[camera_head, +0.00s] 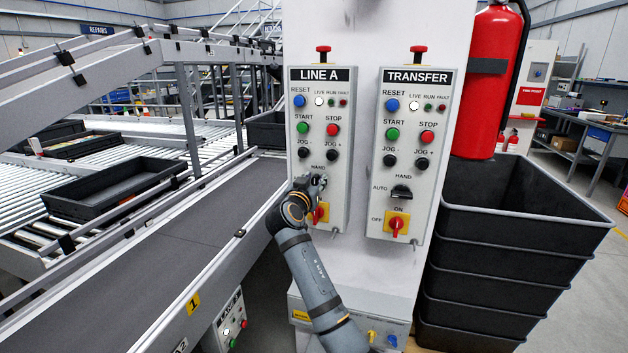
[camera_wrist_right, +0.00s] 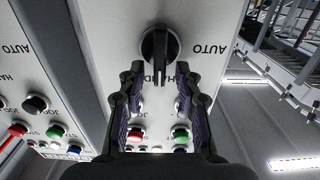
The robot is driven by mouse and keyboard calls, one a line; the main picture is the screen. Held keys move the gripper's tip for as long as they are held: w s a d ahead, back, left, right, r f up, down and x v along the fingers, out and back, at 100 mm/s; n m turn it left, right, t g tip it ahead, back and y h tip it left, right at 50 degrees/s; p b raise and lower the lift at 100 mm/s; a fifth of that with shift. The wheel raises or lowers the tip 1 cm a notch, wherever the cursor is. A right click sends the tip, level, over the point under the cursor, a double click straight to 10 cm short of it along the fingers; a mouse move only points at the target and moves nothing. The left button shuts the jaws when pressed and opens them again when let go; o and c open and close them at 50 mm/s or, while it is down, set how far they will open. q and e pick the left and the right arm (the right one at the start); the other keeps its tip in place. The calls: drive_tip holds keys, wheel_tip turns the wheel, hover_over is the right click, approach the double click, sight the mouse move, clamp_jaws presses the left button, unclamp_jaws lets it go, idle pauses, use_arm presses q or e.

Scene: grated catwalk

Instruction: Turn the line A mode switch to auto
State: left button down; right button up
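The line A panel (camera_head: 299,165) is on the white column, left of the transfer panel. Its black mode switch (camera_wrist_right: 160,45) shows in the right wrist view, where the picture is upside down. The ridge of the knob lies upright in that view, in line with the HAND label below it. The AUTO label (camera_wrist_right: 210,48) is to the right there. My right gripper (camera_wrist_right: 160,72) is open, its two fingers apart just below the knob, with nothing between them. In the head view my right gripper (camera_head: 313,184) covers most of the switch. My left gripper is not in view.
The transfer panel (camera_head: 407,140) has its own mode switch (camera_head: 401,191). A red rotary switch (camera_head: 319,213) sits just below my gripper. Stacked black crates (camera_head: 520,235) and a fire extinguisher (camera_head: 490,85) stand on the right. A conveyor (camera_head: 150,245) runs on the left.

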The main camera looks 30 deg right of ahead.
drive_tip(key=shift+c, duration=1.3)
clamp_jaws()
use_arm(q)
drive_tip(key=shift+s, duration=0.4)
